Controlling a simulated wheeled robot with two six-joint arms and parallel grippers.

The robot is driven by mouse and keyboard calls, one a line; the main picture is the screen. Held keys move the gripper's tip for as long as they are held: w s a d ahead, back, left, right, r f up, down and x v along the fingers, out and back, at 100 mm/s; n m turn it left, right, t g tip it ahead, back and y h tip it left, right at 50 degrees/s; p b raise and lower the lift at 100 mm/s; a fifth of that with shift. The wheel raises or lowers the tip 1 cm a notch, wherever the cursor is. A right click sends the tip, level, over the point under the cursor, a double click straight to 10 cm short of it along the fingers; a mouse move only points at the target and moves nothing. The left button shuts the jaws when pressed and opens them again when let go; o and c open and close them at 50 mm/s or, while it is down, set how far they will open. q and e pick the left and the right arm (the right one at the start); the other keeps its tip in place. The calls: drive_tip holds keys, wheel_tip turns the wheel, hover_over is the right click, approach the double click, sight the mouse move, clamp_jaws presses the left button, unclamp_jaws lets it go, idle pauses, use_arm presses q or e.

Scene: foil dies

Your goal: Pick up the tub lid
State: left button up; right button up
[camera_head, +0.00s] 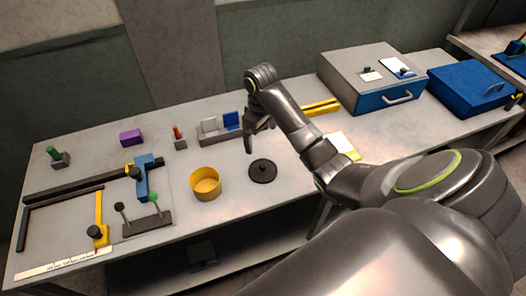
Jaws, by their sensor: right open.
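The tub lid (262,171) is a dark round disc with a small knob in its middle. It lies flat on the grey table, to the right of the open yellow tub (205,184). My right gripper (261,141) points down above and behind the lid in the picture, apart from it. It is open, and I see nothing between its fingers. My right arm comes in from the lower right and hides part of the table. My left gripper is not in view.
Behind the gripper stands a holder with white and blue blocks (231,121). A jig with a blue slide (143,178) and yellow clamp (101,220) fills the left. A grey case with a blue drawer (385,98) stands at the back right. Bare table surrounds the lid.

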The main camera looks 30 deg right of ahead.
drive_tip(key=b, duration=1)
approach(261, 164)
wheel_tip(261, 164, down, 5)
drive_tip(key=shift+s+f, duration=0.1)
drive_tip(key=shift+f, duration=0.05)
drive_tip(key=shift+f+p, duration=0.45)
drive_tip(key=shift+p, duration=0.1)
drive_tip(key=shift+f+p, duration=0.35)
drive_tip(key=shift+f, duration=1.8)
drive_tip(key=c, duration=0.6)
